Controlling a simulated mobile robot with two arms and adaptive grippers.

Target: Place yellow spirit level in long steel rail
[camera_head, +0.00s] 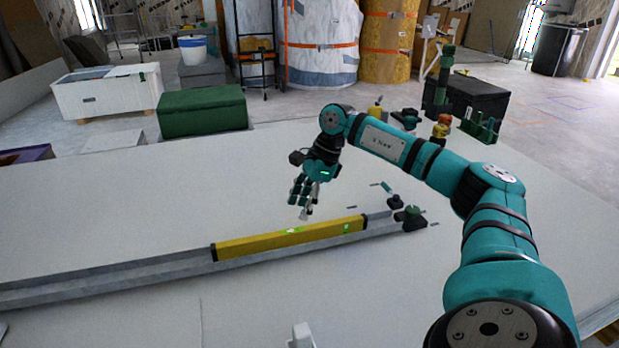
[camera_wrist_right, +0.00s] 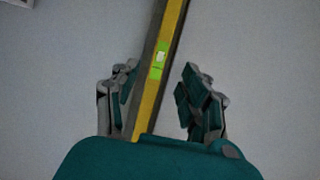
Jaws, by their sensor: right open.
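The yellow spirit level (camera_head: 270,241) with dark ends and green vials lies lengthwise along the long steel rail (camera_head: 135,276) in the head view. It appears to rest in or on the rail; the exact seating is hard to tell. My right gripper (camera_head: 305,212) is above and just behind the level, pointing down, open and empty. In the right wrist view the level (camera_wrist_right: 161,65) runs between the spread fingers of my right gripper (camera_wrist_right: 160,100), apart from both. My left gripper is not in view.
The rail lies on a large pale panel (camera_head: 120,215). A green clamp-like tool (camera_head: 410,217) stands at the rail's right end, with small parts behind it. Several tools and a black case (camera_head: 474,98) stand at the back right. A green box (camera_head: 202,110) is at the back left.

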